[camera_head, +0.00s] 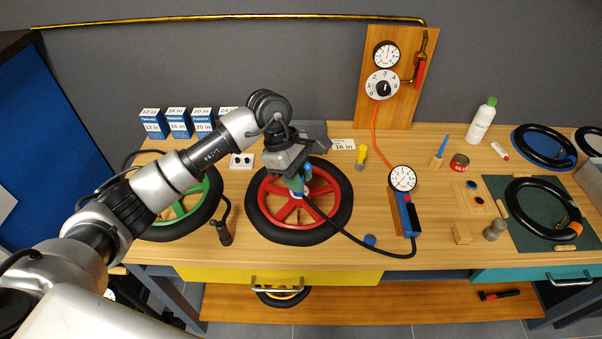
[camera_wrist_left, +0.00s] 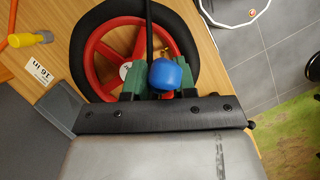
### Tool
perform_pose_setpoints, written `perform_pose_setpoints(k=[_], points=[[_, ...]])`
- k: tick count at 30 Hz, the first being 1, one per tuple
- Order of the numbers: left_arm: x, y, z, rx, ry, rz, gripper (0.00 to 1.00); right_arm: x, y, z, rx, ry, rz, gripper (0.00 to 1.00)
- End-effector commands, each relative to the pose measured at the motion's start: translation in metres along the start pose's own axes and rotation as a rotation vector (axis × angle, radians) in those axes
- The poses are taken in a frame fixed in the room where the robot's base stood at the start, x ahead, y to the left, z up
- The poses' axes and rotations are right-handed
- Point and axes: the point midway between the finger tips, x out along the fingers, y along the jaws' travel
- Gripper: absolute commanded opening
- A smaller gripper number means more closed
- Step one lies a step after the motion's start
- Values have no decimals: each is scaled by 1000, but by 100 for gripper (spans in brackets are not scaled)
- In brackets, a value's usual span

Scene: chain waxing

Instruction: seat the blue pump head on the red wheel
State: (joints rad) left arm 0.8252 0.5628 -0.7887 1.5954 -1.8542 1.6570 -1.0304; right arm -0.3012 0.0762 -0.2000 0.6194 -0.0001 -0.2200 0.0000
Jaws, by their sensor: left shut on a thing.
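The red wheel (camera_head: 265,207) with a black tyre lies flat on the wooden bench, and it fills the top of the left wrist view (camera_wrist_left: 91,55). My left gripper (camera_head: 299,188) is over the wheel, near its hub. Its green fingers (camera_wrist_left: 150,88) are shut on the blue pump head (camera_wrist_left: 170,74), which is held above the wheel. A black hose (camera_head: 345,233) runs from there to the gauge pump (camera_head: 410,215). A small brass-coloured part shows just beyond the pump head in the wrist view. Contact between head and wheel cannot be told. My right gripper is out of view.
A green wheel (camera_head: 207,212) lies left, with a black hand piece (camera_head: 223,233) between the wheels. A small blue cap (camera_head: 370,240) sits near the front edge. A green mat (camera_head: 520,235) with a tyre is at right.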

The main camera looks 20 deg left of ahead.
Motion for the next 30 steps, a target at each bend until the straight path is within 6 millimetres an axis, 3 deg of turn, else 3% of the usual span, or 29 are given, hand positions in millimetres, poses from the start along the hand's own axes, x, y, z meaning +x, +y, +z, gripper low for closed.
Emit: perform_pose_setpoints(k=[20,30], points=[[51,0,-21,2,0,1,3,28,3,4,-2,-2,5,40],[55,0,-22,1,-1,0,3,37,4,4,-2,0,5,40]])
